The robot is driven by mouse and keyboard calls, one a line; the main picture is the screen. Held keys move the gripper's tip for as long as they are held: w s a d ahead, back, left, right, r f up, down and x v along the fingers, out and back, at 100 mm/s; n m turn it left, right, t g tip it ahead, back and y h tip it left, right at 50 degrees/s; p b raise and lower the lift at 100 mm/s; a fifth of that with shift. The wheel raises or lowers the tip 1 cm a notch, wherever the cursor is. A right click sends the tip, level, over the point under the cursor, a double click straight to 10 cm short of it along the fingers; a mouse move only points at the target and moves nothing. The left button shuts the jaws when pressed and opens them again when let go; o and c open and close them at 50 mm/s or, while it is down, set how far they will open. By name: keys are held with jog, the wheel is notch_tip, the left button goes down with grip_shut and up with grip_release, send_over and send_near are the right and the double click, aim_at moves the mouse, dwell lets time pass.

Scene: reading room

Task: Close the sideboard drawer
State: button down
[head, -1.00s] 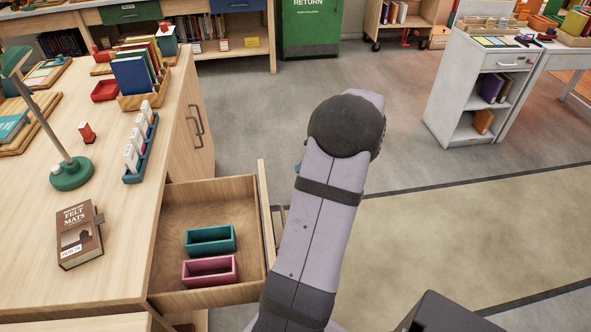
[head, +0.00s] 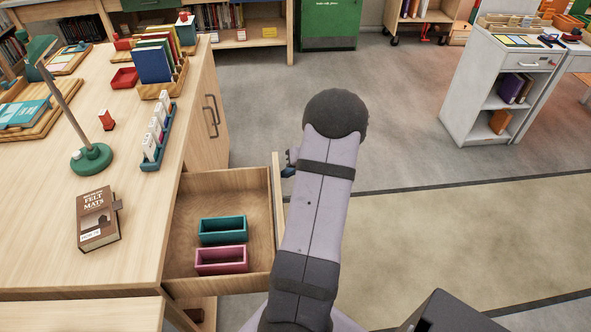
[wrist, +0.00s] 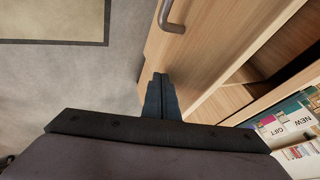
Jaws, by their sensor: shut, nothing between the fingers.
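The sideboard drawer (head: 225,186) stands open at the side of the wooden sideboard (head: 150,215) in the head view. A teal tray (head: 222,230) and a pink tray (head: 221,261) lie inside it. In the wrist view a wooden front panel (wrist: 215,55) with a grey bar handle (wrist: 172,22) shows, apparently the drawer's front. My gripper (wrist: 160,78) is shut and empty, with its fingertips close to this panel, near the handle. I cannot tell whether they touch it. In the head view my arm hides most of the gripper.
An open shelf with labelled books (wrist: 285,120) shows beside the panel in the wrist view. On the sideboard are a green lamp (head: 92,158), a brown book (head: 99,217) and card holders. The floor right of my arm is clear up to a white cabinet (head: 470,115).

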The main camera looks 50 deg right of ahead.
dwell(0.4)
jog(key=w+a+b, duration=0.7)
jog(key=w+a, duration=1.4)
jog(key=shift+r, duration=0.15)
jog(key=shift+a, duration=0.1)
